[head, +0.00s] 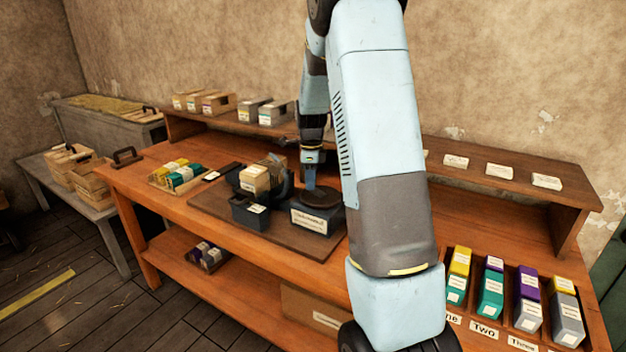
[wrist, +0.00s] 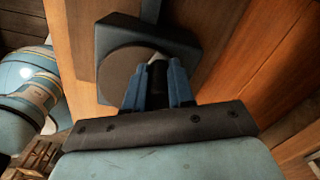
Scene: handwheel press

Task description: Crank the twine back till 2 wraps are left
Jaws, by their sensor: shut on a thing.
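My gripper (head: 311,182) points down over a dark box (head: 318,215) on the bench, with a white label on its front. A dark round disc (head: 330,197) lies flat on top of the box. In the wrist view the blue fingers (wrist: 158,88) are shut on a small grey upright handle (wrist: 153,66) near the rim of the brown disc (wrist: 124,72). The fingers hide most of the handle. I cannot make out any twine or count wraps in either view.
Left of the box stands a dark press (head: 275,190) holding a pale labelled block (head: 256,178), with a small dark bin (head: 249,212) in front. A tray of coloured blocks (head: 178,174) lies further left. A raised shelf (head: 440,160) runs behind. Labelled coloured blocks (head: 491,290) stand at right.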

